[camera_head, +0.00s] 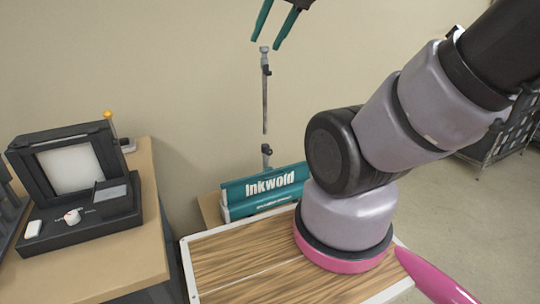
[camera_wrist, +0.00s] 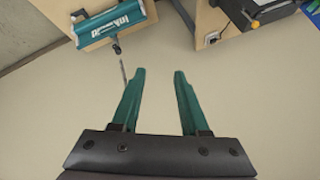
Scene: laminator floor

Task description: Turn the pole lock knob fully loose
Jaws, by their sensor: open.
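A thin grey pole (camera_head: 265,105) stands upright behind the teal "Inkwold" banner base (camera_head: 264,188) in the head view. A small dark fitting (camera_head: 267,70) sits near the pole's top, and another dark fitting (camera_head: 267,151) sits low, just above the base. Which of them is the lock knob I cannot tell. My gripper (camera_head: 266,44) is open and empty, its teal fingertips close around or in front of the pole's top. In the wrist view my gripper (camera_wrist: 160,72) is open over bare floor. The pole (camera_wrist: 123,68) runs beside the left finger, and the banner base (camera_wrist: 113,22) is at upper left.
A wooden table (camera_head: 120,255) at the left holds a black machine (camera_head: 85,190) with a pale screen. A wood-topped surface (camera_head: 235,265) lies in front of the base. A dark rack (camera_head: 505,130) stands at the far right. The floor at right is clear.

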